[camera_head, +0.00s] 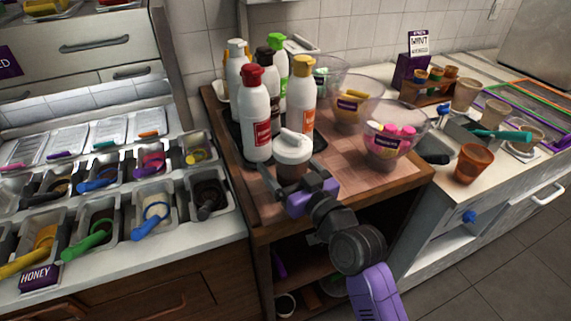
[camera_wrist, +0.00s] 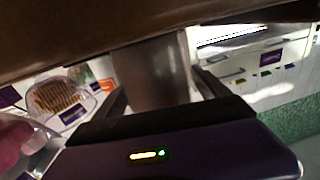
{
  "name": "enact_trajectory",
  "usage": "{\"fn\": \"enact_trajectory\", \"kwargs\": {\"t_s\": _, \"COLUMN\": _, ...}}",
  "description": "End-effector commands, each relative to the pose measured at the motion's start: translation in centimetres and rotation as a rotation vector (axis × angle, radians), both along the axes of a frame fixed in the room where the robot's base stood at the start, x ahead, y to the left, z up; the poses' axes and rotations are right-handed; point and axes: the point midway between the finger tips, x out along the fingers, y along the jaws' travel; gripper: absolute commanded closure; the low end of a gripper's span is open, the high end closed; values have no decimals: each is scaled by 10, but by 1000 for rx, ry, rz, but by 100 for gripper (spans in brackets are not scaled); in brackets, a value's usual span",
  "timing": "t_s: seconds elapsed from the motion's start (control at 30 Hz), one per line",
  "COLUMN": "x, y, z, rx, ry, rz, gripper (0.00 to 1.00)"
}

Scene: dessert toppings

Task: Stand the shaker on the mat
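My gripper (camera_head: 287,177) is at the shaker's lower body, with a dark finger on either side. In the wrist view the shaker's body (camera_wrist: 152,72) fills the space between the fingers of my gripper (camera_wrist: 160,82). I cannot tell whether they press on it. The shaker's base is hidden, so its contact with the surface below is unclear.
A red-capped bottle (camera_head: 255,115) and an orange-labelled bottle (camera_head: 301,90) stand close behind the shaker. A clear bowl with pink items (camera_head: 397,145) is to the right. The wooden table (camera_head: 345,185) is bare at front right. Topping bins (camera_head: 155,212) line the left counter.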

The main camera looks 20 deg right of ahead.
Motion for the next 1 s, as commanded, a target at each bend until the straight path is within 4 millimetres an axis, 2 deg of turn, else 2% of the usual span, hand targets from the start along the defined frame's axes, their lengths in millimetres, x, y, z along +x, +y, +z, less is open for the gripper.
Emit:
{"fn": "enact_trajectory", "kwargs": {"t_s": 0.37, "x": 0, "y": 0, "z": 5, "rx": 0, "ry": 0, "rz": 0, "gripper": 15}}
{"fn": "enact_trajectory", "kwargs": {"t_s": 0.57, "x": -31, "y": -4, "z": 0, "rx": 1, "ry": 1, "rz": -1, "gripper": 15}}
{"fn": "enact_trajectory", "kwargs": {"t_s": 0.8, "x": -81, "y": -10, "z": 0, "rx": 1, "ry": 2, "rz": -1, "gripper": 15}}
{"fn": "enact_trajectory", "kwargs": {"t_s": 1.0, "x": -109, "y": -14, "z": 1, "rx": 1, "ry": 1, "rz": 1, "gripper": 15}}
